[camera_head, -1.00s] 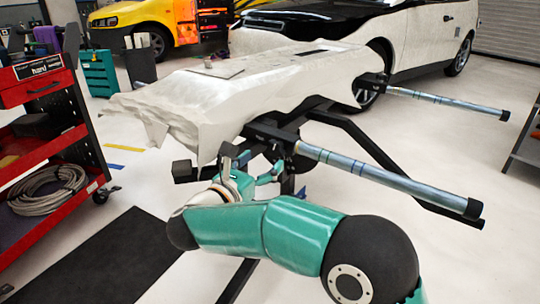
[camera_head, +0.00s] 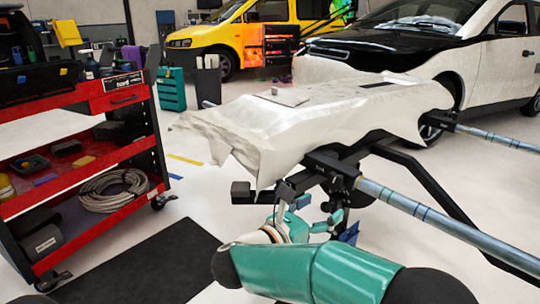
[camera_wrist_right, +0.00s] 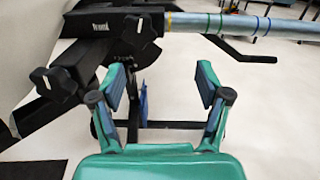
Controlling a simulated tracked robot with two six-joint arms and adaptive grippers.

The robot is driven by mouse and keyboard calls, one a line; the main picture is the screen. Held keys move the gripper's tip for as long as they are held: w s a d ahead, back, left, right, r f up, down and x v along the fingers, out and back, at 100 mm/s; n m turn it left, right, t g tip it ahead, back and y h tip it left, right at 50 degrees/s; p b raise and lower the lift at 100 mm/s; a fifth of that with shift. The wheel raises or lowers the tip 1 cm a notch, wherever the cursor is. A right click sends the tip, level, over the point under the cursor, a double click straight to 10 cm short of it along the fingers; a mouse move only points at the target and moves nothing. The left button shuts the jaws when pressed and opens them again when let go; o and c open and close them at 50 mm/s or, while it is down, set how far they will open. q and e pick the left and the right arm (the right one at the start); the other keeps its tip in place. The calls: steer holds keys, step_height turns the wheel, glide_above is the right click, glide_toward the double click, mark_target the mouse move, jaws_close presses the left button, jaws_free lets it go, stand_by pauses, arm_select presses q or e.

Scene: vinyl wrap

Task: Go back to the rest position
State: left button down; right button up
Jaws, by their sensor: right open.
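My right gripper (camera_head: 308,220) is in the lower middle of the head view, at the end of my teal arm. It is in front of and below the white-wrapped panel (camera_head: 270,125), near the black stand (camera_head: 335,165) that carries the panel. In the right wrist view the same gripper (camera_wrist_right: 160,98) shows two teal fingers with blue pads spread wide, with nothing between them. My left gripper is not in the frames.
A red tool cart (camera_head: 125,97) with a coiled hose (camera_head: 113,190) stands at the left. A dark mat (camera_head: 145,265) lies on the floor. A white and black car (camera_head: 450,60) and a yellow van (camera_head: 215,42) are behind.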

steer(key=w+d+f+n+y+p, duration=0.15)
steer(key=d+f+n+p, duration=0.25)
steer(key=d+f+n, duration=0.85)
steer(key=s+d+f+n+g+y+p, duration=0.1)
steer(key=s+f+n+y, duration=0.15)
steer(key=f, duration=0.65)
steer(key=s+f+n+y, duration=0.2)
steer(key=f+n+y, duration=0.15)
steer(key=f, duration=0.45)
steer(key=s+a+f+n+g+y+p, duration=0.1)
steer(key=s+a+f+n+g+y, duration=0.3)
steer(key=s+a+f+n+y, duration=0.5)
steer(key=s+a+f+n+g+y, duration=0.1)
steer(key=s+a+n+g, duration=0.25)
steer(key=s+n, duration=0.45)
steer(key=s+a+f+n+g+y, duration=0.15)
steer(key=s+a+n, duration=0.25)
steer(key=s+n, duration=0.4)
step_height(320, 180, up, 39)
steer(key=h+p, duration=0.1)
steer(key=p, duration=3.7)
steer(key=shift+d, duration=0.15)
